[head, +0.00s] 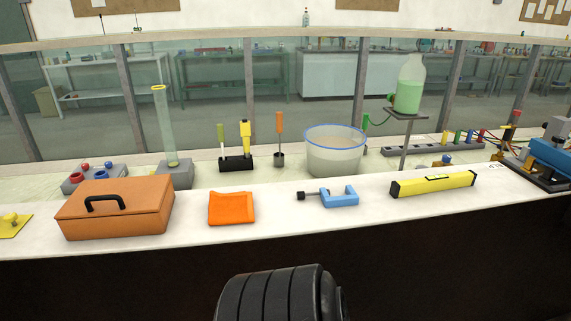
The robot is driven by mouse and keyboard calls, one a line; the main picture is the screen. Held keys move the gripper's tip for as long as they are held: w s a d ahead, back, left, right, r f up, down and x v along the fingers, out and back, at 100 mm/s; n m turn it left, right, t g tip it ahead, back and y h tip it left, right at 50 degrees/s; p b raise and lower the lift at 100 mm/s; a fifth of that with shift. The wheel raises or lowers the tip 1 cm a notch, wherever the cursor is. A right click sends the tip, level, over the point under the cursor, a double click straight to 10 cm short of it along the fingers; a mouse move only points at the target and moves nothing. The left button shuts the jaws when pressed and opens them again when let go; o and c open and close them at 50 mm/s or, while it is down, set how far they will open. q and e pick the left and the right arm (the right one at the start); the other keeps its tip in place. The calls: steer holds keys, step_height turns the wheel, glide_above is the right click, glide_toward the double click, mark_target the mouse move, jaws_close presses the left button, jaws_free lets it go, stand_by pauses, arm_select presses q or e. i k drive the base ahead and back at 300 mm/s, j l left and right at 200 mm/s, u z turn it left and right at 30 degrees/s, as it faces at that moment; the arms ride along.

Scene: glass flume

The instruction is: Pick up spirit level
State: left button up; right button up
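The spirit level (434,185) is a yellow bar with black end caps and a dark strip on top. It lies flat on the white bench top, right of the middle, close to the front edge. Nothing touches or covers it. Neither of my grippers shows in the head view. A black ribbed rounded part at the bottom middle seems to be part of my own body.
A blue clamp (341,196) lies left of the level. Further left are an orange cloth (231,208) and an orange toolbox (115,208). A clear tub (335,152) and a stand with a green bottle (408,92) are behind. Bare bench surrounds the level.

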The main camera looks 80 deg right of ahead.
mark_target(430, 184)
steer(key=z, duration=3.75)
steer(key=u, duration=0.25)
steer(key=i+l+u, duration=0.15)
steer(key=l+u, duration=0.3)
steer(key=i+l+u, duration=0.1)
steer(key=l+u, duration=0.2)
steer(key=u, duration=0.15)
steer(key=l+u, duration=0.4)
steer(key=i+l, duration=0.05)
